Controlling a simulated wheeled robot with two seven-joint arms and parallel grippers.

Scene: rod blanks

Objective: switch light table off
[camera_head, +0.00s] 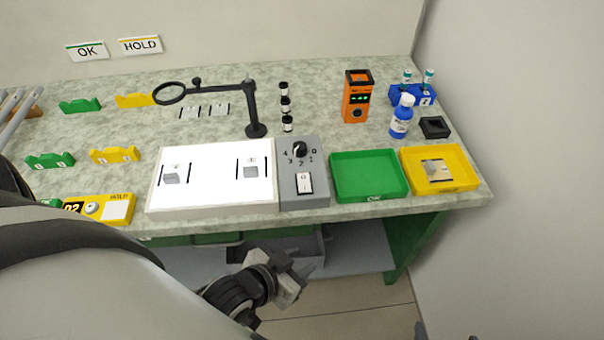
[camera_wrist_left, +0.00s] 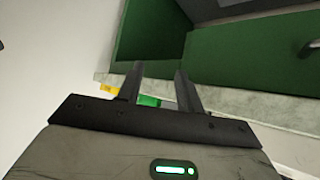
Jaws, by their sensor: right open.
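The light table (camera_head: 210,204) lies on the bench with a bright white panel. Two small grey blocks stand on it between black lines. At its right is a grey control box (camera_head: 318,160) with a black rotary knob (camera_head: 299,149) marked 0 to 4 and a white rocker switch (camera_head: 304,183). My left gripper (camera_head: 292,283) is in front of and below the bench edge, apart from the box. In the left wrist view its fingers (camera_wrist_left: 158,90) are spread with nothing held. My right gripper (camera_head: 447,336) shows only dark tips at the bottom edge.
A green tray (camera_head: 345,193) and a yellow tray (camera_head: 468,182) sit right of the box. A magnifier arm (camera_head: 255,115), orange device (camera_head: 356,101) and blue bottle (camera_head: 402,120) stand behind.

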